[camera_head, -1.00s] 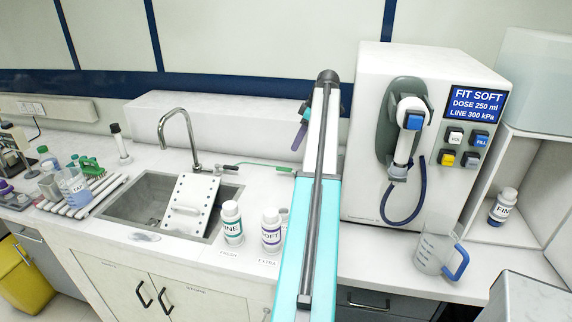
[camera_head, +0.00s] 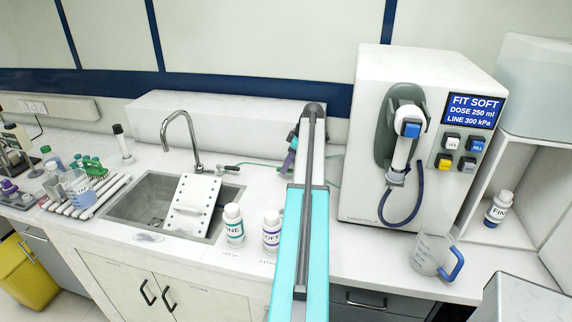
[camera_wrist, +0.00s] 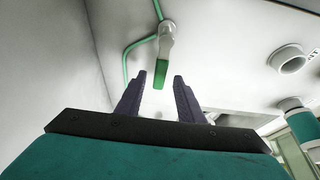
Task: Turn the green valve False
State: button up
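The green valve handle (camera_wrist: 161,74) shows in the wrist view, hanging from a pale fitting with a green tube running from it. In the head view my arm and gripper hide the handle; only a thin green tube (camera_head: 262,164) shows beside them. My gripper (camera_wrist: 160,76) is open, its two dark fingers on either side of the handle in the wrist picture. A gap shows on both sides and no touch is visible; I cannot tell whether the handle lies between the fingertips or beyond them. My gripper (camera_head: 290,158) is above the counter, right of the sink.
A sink (camera_head: 140,196) with a tall tap (camera_head: 181,125) is to the left.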

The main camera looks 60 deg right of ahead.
jog(key=shift+w+f, duration=0.1)
jog(key=shift+f, duration=0.15)
jog(key=shift+c, duration=0.2)
grip_shut()
jog(key=shift+a, duration=0.3)
jog(key=shift+d, duration=0.15)
jog(key=shift+w, duration=0.1)
